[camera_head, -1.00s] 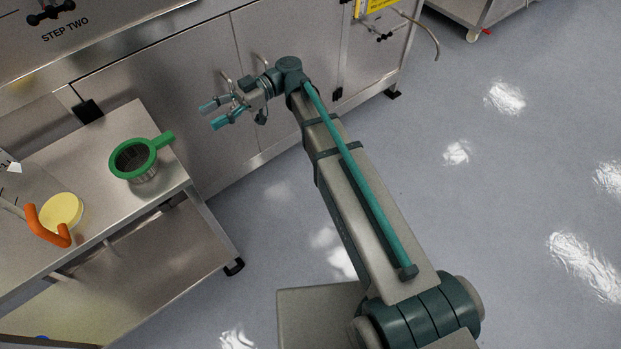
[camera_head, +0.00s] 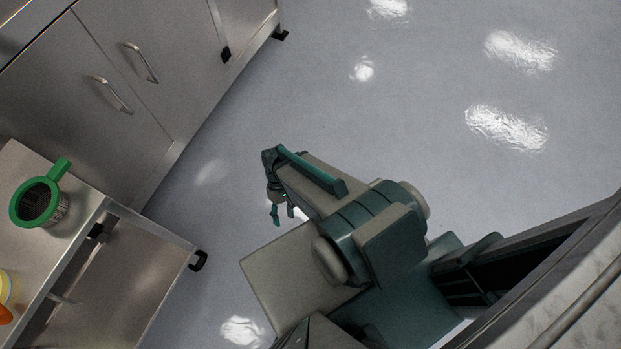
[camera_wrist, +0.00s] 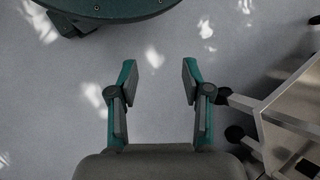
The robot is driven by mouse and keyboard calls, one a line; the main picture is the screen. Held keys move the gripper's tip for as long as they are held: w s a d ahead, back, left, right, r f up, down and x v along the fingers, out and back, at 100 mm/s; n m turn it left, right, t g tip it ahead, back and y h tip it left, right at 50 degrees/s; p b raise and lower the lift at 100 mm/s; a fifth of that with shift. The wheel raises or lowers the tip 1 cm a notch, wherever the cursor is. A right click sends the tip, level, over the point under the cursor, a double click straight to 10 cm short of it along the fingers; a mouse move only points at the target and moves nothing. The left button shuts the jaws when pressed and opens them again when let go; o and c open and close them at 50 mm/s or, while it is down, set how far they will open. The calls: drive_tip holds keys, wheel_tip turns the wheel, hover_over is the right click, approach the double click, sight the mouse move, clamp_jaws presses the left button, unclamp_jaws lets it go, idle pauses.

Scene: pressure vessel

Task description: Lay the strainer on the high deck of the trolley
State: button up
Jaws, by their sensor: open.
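The strainer (camera_head: 38,203), with a green rim and handle and a metal basket, stands on the upper deck of the steel trolley (camera_head: 88,205) at the left of the head view. Its handle points up and to the right. My gripper (camera_head: 283,215) hangs over bare floor, to the right of the trolley and apart from it. In the wrist view my gripper (camera_wrist: 155,85) is open, with nothing between its fingers. A metal trolley corner with dark casters (camera_wrist: 238,133) shows at the right of that view. The strainer is not in the wrist view.
A steel cabinet (camera_head: 130,85) with two door handles stands behind the trolley. A yellow item (camera_head: 5,287) and an orange item (camera_head: 4,314) are cut off at the left edge. The trolley has a lower shelf (camera_head: 125,275). Open floor (camera_head: 330,110) lies beyond my arm.

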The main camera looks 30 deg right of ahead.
drive_tip(key=s+d+f+m+h, duration=0.2)
drive_tip(key=s+d+f, duration=0.1)
drive_tip(key=s+d, duration=0.3)
drive_tip(key=shift+s+d+g+h, duration=0.3)
drive_tip(key=shift+s+d+h, duration=0.1)
drive_tip(key=shift+s, duration=0.65)
wheel_tip(320, 180, up, 10)
drive_tip(key=p, duration=1)
drive_tip(key=shift+r, duration=0.1)
